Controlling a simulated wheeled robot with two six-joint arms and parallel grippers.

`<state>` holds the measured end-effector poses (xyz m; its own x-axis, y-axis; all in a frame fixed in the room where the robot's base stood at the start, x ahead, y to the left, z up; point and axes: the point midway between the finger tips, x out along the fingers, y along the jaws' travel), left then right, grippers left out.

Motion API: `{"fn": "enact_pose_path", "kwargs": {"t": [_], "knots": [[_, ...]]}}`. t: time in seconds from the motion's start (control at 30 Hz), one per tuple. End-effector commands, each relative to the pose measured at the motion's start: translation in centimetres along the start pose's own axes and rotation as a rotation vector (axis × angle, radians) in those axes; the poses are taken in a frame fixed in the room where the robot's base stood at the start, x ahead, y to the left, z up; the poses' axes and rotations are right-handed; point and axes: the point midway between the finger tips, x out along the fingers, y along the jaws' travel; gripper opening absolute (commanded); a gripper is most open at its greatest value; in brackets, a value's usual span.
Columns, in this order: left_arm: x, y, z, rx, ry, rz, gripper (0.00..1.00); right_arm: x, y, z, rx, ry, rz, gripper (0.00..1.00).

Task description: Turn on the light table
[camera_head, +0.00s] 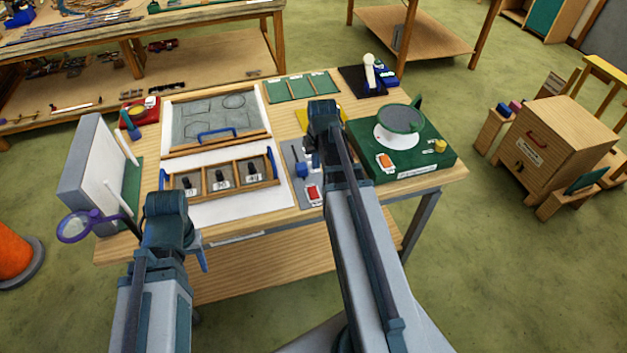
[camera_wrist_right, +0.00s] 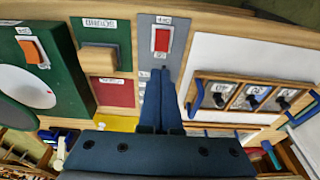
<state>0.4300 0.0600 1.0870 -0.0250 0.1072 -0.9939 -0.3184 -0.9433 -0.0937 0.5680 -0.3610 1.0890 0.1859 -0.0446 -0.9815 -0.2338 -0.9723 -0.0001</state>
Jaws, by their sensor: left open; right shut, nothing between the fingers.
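A red rocker switch (camera_head: 313,192) sits on a grey strip (camera_head: 299,170) on the workbench, beside a white panel (camera_head: 222,208). The switch also shows in the right wrist view (camera_wrist_right: 161,40), with a small label above it. My right gripper (camera_wrist_right: 163,72) is shut and empty; its fingertips appear over the grey strip just short of the red switch, and I cannot tell their height. In the head view my right arm partly covers the strip. My left gripper (camera_head: 200,257) is open near the bench's front edge, its fingers mostly hidden by its wrist.
A green box (camera_head: 440,160) with a round disc and an orange switch (camera_head: 386,160) stands at right. A wooden tray (camera_head: 275,181) with three compartments lies on the white panel. A grey upright block (camera_head: 90,160) and a magnifier (camera_head: 75,227) are at left.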

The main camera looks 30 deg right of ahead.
Motion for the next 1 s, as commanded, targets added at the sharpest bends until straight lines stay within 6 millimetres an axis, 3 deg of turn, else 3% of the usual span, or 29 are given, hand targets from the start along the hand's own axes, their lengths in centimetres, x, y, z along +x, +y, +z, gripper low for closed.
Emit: {"fn": "enact_pose_path", "kwargs": {"t": [0.37, 1.0], "knots": [[2.6, 0.2, -0.2, 0.005, 0.000, -0.001, 0.52, 2.6, 0.0, 0.1, 0.000, 0.000, 0.000, 0.00], [11.5, 1.1, -0.7, 0.008, 0.000, -0.002, 0.52, 11.8, 0.0, 0.1, 0.000, 0.000, 0.000, 0.00]]}}
